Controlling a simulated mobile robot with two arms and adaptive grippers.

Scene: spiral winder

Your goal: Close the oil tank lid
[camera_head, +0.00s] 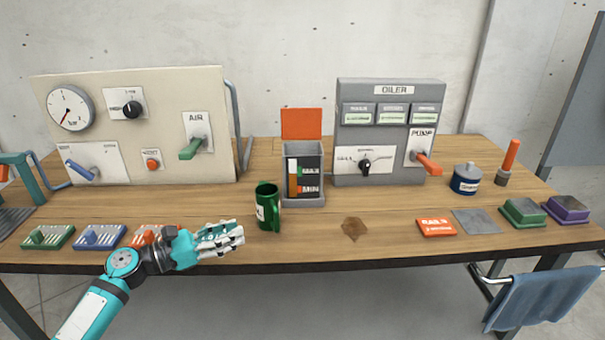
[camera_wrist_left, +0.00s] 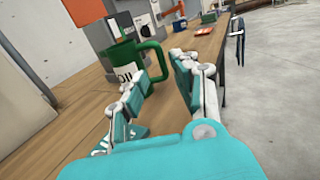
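The oil tank (camera_head: 304,200) is a grey open-topped box at the middle of the table, with a gauge window on its front. Its orange lid (camera_head: 302,123) stands up at the back edge, open. A green oil can (camera_head: 268,208) stands upright in front and to the left of the tank; it also shows in the left wrist view (camera_wrist_left: 124,62). My left gripper (camera_head: 238,233) is open and empty above the front table edge, left of and nearer than the can. In the left wrist view its fingers (camera_wrist_left: 160,72) are apart, with the can beyond them. My right gripper is out of view.
The oiler panel (camera_head: 388,145) stands right of the tank, and the beige air panel (camera_head: 135,125) stands left. A brown stain (camera_head: 353,229) marks the wood right of the can. Orange, blue and green trays (camera_head: 100,237) line the left front. A blue tin (camera_head: 466,180) stands at right.

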